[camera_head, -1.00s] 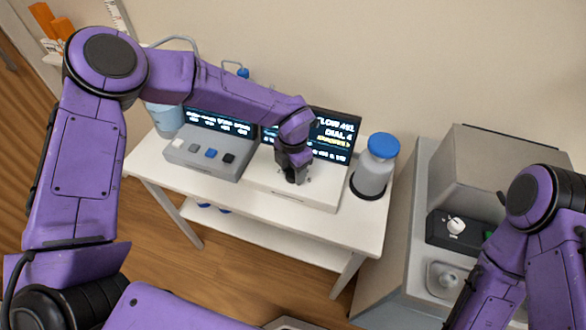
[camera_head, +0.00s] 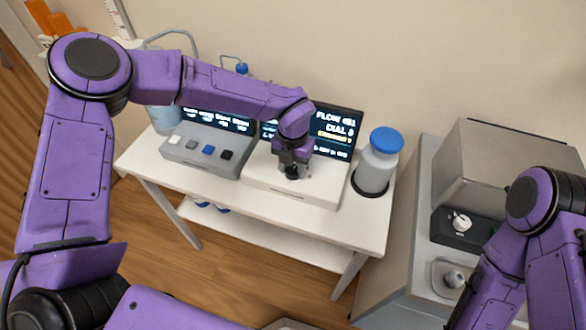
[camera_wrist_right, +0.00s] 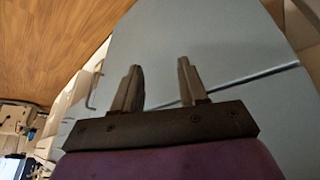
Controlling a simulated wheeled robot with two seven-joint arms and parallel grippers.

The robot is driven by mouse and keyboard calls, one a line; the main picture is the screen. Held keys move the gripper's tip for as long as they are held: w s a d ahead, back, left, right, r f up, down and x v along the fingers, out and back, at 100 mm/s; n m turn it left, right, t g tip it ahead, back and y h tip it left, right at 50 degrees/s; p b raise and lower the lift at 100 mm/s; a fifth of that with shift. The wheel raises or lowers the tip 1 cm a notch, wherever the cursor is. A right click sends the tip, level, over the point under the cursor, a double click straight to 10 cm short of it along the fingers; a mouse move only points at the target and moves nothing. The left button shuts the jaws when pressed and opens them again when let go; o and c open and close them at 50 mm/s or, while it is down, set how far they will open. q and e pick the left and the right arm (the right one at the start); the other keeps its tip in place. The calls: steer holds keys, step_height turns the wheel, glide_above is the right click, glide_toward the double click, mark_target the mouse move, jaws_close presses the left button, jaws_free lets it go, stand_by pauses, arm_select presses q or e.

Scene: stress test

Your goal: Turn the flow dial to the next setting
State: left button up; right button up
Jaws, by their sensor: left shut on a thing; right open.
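The flow dial (camera_head: 292,174) is a small dark knob on the white box (camera_head: 322,194) that stands on the white table, and the gripper covers most of it. My left gripper (camera_head: 292,169) points down onto it and is shut on it. The dark screen (camera_head: 338,145) behind the box shows a FLOW line and a DIAL line with a highlighted line beneath. The small digits are hard to read. My right gripper (camera_wrist_right: 158,88) is open and empty in the right wrist view, over a plain blue-grey surface.
A grey box with several coloured buttons (camera_head: 200,158) stands left of the white box. A blue-capped bottle (camera_head: 373,170) stands in a dark ring at the right. A grey cabinet (camera_head: 410,235) with another knob (camera_head: 461,222) is beyond the table (camera_head: 280,212).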

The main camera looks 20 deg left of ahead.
mark_target(293, 169)
arm_select(q)
steer(key=n+b, duration=0.3)
steer(key=n, duration=0.2)
steer(key=shift+f+n, duration=0.15)
steer(key=shift+n, duration=0.15)
steer(key=n+b, duration=0.2)
steer(key=n, duration=0.1)
steer(key=shift+n+b, duration=0.3)
steer(key=shift+b, duration=0.05)
steer(key=shift+n+b, duration=0.35)
steer(key=shift+n, duration=0.25)
steer(key=shift+r, duration=0.2)
steer(key=o, duration=1)
steer(key=shift+o, duration=0.2)
step_height(293, 169, up, 11)
steer(key=b, duration=0.1)
steer(key=shift+f, duration=0.2)
